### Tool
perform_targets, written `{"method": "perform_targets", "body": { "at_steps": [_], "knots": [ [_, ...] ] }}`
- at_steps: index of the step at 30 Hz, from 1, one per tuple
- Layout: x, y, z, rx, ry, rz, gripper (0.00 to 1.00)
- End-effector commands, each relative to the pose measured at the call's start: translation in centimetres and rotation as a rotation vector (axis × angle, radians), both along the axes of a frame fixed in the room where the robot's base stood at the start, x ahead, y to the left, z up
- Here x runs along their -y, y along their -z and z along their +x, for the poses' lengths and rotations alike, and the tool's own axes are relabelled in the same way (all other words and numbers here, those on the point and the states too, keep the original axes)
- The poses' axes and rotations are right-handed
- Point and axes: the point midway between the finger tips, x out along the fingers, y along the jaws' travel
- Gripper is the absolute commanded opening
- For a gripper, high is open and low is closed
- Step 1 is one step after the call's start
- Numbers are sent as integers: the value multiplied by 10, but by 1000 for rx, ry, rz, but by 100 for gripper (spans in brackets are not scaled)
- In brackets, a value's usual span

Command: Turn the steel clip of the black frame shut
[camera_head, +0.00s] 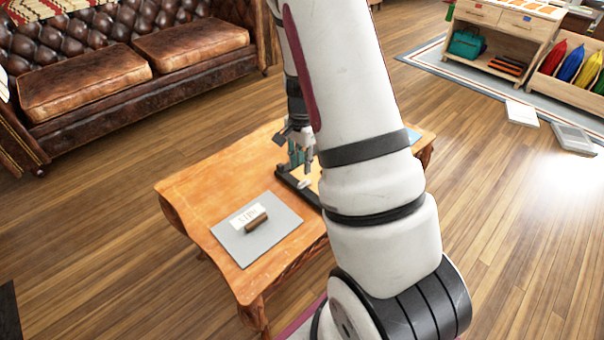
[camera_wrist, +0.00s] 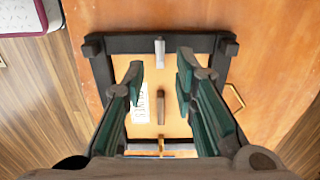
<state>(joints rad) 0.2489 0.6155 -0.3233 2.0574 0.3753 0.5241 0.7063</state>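The black frame (camera_wrist: 195,45) lies on the wooden table below my gripper. In the head view, part of the frame (camera_head: 289,181) shows, and my arm hides the rest. The pale steel clip (camera_wrist: 160,52) is at the middle of the frame's far bar in the wrist view, pointing up and down the picture. My gripper (camera_wrist: 160,74) is open, with its two green-sided fingers apart above the frame. Nothing is between the fingertips, and the clip shows just beyond them. My gripper (camera_head: 308,168) also shows above the table in the head view.
Inside the frame lie a white printed card (camera_wrist: 140,103) and a short brown bar (camera_wrist: 161,108). A brass-coloured hook-shaped piece (camera_wrist: 234,97) is at right. On the table (camera_head: 190,185) is a grey board (camera_head: 282,221) with a white card and brown block. A leather sofa (camera_head: 120,75) stands behind.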

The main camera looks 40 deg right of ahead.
Motion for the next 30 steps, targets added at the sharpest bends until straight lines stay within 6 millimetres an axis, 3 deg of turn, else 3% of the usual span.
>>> {"method": "perform_targets", "body": {
  "at_steps": [3, 10, 30],
  "knots": [
    [0, -24, 1, 5, -1, -2, 26],
    [0, -50, 1, 2, 0, -1, 26],
    [0, -54, 0, 1, -1, 0, 26]
  ]
}}
